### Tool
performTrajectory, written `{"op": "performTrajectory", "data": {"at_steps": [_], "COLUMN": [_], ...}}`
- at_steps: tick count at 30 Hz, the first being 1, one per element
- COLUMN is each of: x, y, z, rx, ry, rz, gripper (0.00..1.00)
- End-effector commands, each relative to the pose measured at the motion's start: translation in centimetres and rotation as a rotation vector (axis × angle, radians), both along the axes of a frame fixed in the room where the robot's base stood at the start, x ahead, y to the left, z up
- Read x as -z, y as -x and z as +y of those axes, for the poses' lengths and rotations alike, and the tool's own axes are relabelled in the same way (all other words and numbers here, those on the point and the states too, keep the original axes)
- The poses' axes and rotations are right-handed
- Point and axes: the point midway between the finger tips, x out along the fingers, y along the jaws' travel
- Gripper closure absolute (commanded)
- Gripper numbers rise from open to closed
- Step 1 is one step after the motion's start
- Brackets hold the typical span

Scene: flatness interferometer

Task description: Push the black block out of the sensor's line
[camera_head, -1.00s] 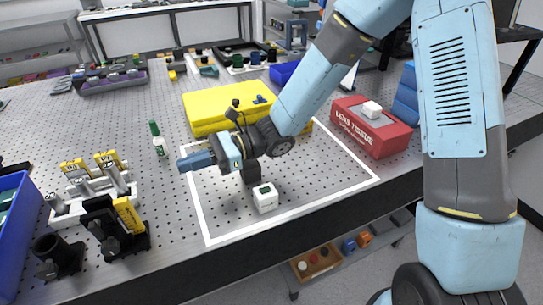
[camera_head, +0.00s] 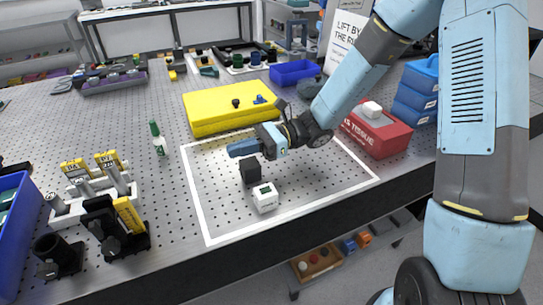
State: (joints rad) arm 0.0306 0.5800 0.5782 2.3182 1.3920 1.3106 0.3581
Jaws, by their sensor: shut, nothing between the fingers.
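The black block (camera_head: 250,172) stands on the perforated table inside a white outlined rectangle (camera_head: 200,216). Right in front of it is a small white box (camera_head: 265,198) with a dark greenish patch on top; I cannot tell if the two touch. No label shows whether this box is the sensor. My gripper (camera_head: 230,151) is shut and empty, its blue fingers pointing left. It is above and behind the block in the picture, and the block is in full view apart from its top edge near the fingers.
A yellow case (camera_head: 230,108) lies behind the gripper. Black and white fixtures (camera_head: 110,230) and a blue bin (camera_head: 15,225) fill the near left. The outlined area's left and right parts are clear.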

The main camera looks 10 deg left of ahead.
Motion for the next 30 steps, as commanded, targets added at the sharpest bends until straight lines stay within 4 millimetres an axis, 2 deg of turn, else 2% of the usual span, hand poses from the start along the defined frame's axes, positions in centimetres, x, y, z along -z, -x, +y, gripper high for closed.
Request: {"op": "performTrajectory", "data": {"at_steps": [15, 24, 28, 30], "x": [0.2, 4.2, 5.2, 5.0], "y": [-4.7, -4.6, -4.6, -4.3], "z": [-7.7, -7.5, -7.4, -7.0], "rx": [0.001, 0.002, 0.001, 0.0], "ry": [0.0, -0.001, 0.0, -0.001], "rz": [0.001, 0.003, 0.001, -0.001], "gripper": [1.0, 1.0, 1.0, 1.0]}}
